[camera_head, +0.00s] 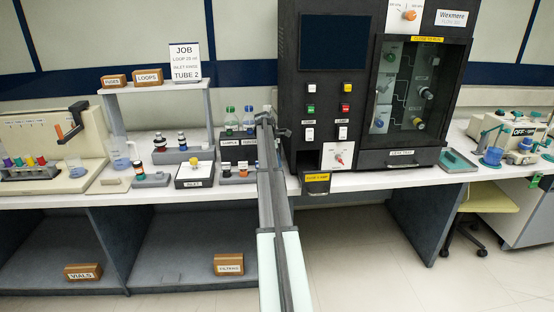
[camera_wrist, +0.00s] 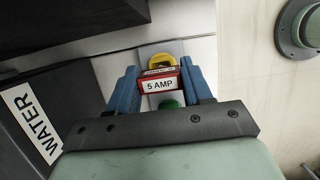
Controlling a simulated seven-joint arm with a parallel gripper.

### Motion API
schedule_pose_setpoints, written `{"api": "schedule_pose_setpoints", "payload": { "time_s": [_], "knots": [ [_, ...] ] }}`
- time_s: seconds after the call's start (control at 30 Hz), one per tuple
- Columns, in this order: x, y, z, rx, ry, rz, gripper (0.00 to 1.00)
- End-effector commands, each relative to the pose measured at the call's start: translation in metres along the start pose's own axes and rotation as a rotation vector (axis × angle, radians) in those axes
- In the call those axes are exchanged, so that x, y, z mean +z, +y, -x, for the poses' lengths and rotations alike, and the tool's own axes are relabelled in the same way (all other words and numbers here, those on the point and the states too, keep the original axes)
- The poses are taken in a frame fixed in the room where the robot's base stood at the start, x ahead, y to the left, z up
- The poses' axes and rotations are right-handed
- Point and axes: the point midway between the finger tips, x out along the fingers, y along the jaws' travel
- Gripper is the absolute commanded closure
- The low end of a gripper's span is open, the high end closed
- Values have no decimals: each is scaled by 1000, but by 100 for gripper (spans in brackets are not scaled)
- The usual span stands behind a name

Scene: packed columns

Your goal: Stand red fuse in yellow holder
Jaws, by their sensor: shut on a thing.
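My gripper (camera_wrist: 161,76) shows in the wrist view, with a blue finger on each side of the red fuse (camera_wrist: 160,85). It is shut on the fuse, whose white label reads 5 AMP. A yellow ring-shaped piece (camera_wrist: 162,60), which looks like the yellow holder, shows just past the fuse's far edge and is partly covered by it. I cannot tell whether the fuse touches it or sits in it. In the head view my arm reaches to the bench left of the black cabinet; the fuse and holder cannot be made out there.
A green round piece (camera_wrist: 168,103) lies near the fuse's near side. A dark box labelled WATER (camera_wrist: 35,125) is close on the left. The black cabinet (camera_head: 300,60) stands right of my arm; bottles (camera_head: 231,119) stand left of it.

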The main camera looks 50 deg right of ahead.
Motion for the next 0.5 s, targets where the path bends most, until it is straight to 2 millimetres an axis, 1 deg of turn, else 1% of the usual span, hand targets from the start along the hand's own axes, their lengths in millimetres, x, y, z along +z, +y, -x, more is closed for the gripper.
{"api": "schedule_pose_setpoints", "payload": {
  "time_s": [0.5],
  "knots": [
    [-3,0,-10,1,0,0,100]
  ]
}}
